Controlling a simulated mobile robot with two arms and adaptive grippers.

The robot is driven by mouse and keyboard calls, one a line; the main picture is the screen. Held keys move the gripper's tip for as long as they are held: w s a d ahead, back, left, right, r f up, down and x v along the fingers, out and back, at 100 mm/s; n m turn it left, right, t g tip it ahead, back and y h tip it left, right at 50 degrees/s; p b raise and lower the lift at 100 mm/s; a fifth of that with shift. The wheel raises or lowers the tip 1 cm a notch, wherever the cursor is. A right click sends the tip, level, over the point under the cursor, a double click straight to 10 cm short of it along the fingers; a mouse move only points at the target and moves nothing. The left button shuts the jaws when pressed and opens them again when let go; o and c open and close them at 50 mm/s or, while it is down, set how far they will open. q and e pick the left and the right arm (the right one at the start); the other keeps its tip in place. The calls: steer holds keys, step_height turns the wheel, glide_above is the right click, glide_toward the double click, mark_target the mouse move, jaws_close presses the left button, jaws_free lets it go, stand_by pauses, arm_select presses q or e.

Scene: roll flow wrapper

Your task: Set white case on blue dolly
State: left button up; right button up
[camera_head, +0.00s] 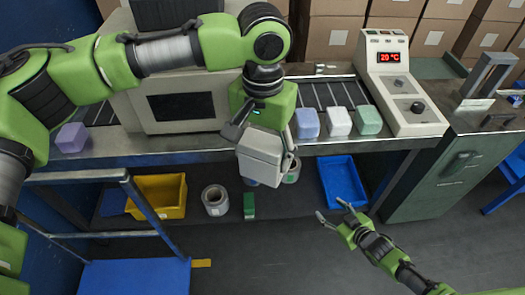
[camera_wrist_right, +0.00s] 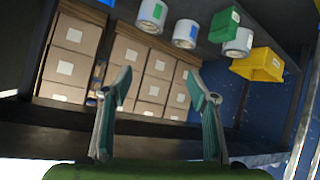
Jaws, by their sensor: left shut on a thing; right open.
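The white case (camera_head: 260,165) hangs tilted from my left gripper (camera_head: 260,139), whose fingers are shut on it. It is in front of the conveyor's front edge, above the floor. The blue dolly (camera_head: 135,278) stands at the lower left in the head view, with a blue and grey rail frame beside its flat deck. The case is up and to the right of that deck, well apart from it. My right gripper (camera_head: 331,209) is open and empty at the lower right; its spread fingers also show in the right wrist view (camera_wrist_right: 158,88).
The conveyor carries purple, white and green blocks (camera_head: 338,121) beside a control box (camera_head: 402,92) reading 20 °C. Below are a yellow bin (camera_head: 158,196), rolls (camera_head: 215,200), a green box (camera_head: 249,205) and a blue bin (camera_head: 342,182). The floor between dolly and right gripper is clear.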

steer(key=s+d+f+m+g+h, duration=0.2)
steer(key=s+f+g+h, duration=0.15)
steer(key=s+f, duration=1.35)
steer(key=s+a+f+g, duration=0.1)
steer(key=s+f+g, duration=0.1)
steer(key=s, duration=0.7)
steer(key=s+a+f+m+g, duration=0.1)
steer(key=s+f, duration=0.3)
steer(key=s, duration=0.5)
steer(key=s+a+f+m+g, duration=0.1)
steer(key=s+a+f+g, duration=0.1)
steer(key=s, duration=0.7)
steer(key=shift+a+f+g, duration=0.4)
steer(key=shift+a+g, duration=0.05)
steer(key=shift+g, duration=0.2)
